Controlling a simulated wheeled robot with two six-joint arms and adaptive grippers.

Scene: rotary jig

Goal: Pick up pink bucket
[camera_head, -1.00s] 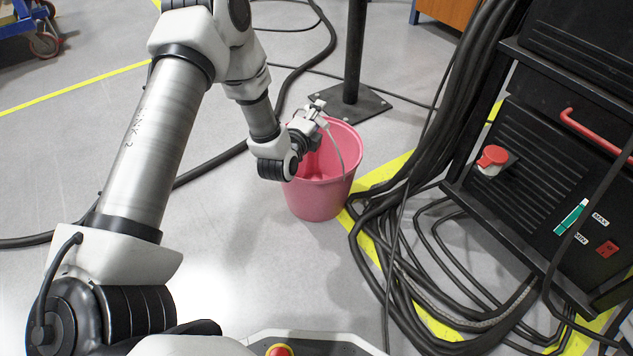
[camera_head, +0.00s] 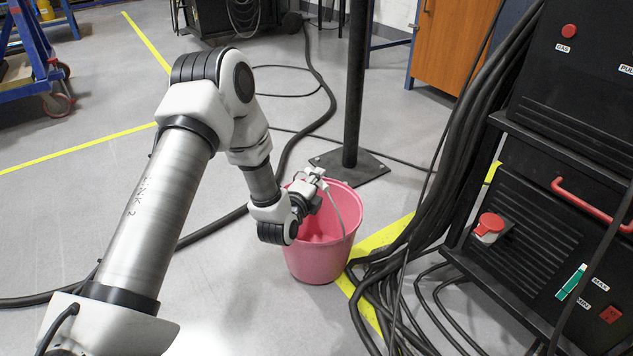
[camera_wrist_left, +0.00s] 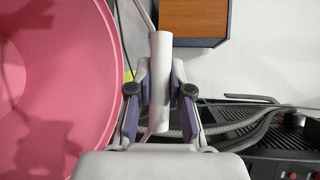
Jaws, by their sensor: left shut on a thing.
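The pink bucket (camera_head: 322,262) stands upright in the head view, just in front of a black post's base. Its wire handle is raised and has a white grip (camera_wrist_left: 160,75). My left gripper (camera_head: 313,180) is above the bucket's rim in the head view. In the wrist view its two fingers (camera_wrist_left: 160,92) are closed around the white grip. The bucket's pink inside (camera_wrist_left: 55,85) fills the left of that view. I cannot tell whether the bucket's bottom touches the floor. My right gripper is not in view.
A black post on a square base plate (camera_head: 375,168) is close behind the bucket. Thick black cables (camera_head: 400,262) and a black machine (camera_head: 560,200) are to the right. A blue cart (camera_head: 30,50) is at far left. Grey floor left of the bucket is mostly free, apart from a cable.

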